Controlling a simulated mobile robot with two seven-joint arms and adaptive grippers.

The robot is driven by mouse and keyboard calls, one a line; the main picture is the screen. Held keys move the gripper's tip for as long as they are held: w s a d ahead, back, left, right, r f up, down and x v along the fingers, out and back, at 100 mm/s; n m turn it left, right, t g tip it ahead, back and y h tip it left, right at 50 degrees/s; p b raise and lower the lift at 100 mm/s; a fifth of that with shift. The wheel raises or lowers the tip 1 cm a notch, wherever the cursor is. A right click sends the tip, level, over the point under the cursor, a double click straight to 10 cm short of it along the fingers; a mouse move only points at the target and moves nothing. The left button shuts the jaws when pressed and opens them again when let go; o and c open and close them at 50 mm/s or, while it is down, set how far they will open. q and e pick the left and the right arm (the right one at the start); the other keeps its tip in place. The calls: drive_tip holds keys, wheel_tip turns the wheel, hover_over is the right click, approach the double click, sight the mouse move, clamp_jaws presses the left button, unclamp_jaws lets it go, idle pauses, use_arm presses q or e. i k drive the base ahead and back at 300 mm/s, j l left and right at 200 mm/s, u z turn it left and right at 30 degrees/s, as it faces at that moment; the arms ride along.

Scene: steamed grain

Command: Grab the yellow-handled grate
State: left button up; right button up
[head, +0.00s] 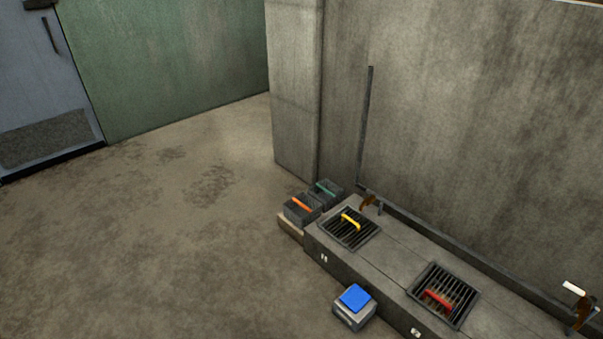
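The yellow-handled grate (364,238) is a dark barred square set in the top of a low grey concrete bench. Its yellow handle (350,221) stands across the middle of the bars. A similar grate with a red handle (438,300) sits further right on the same bench. Neither of my grippers shows in the head view.
The concrete bench (395,262) runs along the wall at lower right. Beside its left end are dark boxes with an orange handle (302,204) and a green handle (325,188). A blue-topped box (354,298) stands on the floor in front. The floor at left is clear.

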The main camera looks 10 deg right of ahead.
sight(343, 216)
drive_tip(key=i+j+u, duration=0.3)
drive_tip(key=i, duration=0.5)
drive_tip(key=i+l+u, duration=0.1)
drive_tip(key=i+u, duration=0.2)
drive_tip(key=i, duration=0.5)
drive_tip(key=i+z, duration=0.2)
drive_tip(key=z, duration=0.3)
drive_tip(key=i+z, duration=0.2)
drive_tip(key=z, duration=0.25)
drive_tip(key=i+j+z, duration=0.2)
drive_tip(key=z, duration=0.3)
drive_tip(key=i+j+z, duration=0.15)
drive_tip(key=z, duration=0.3)
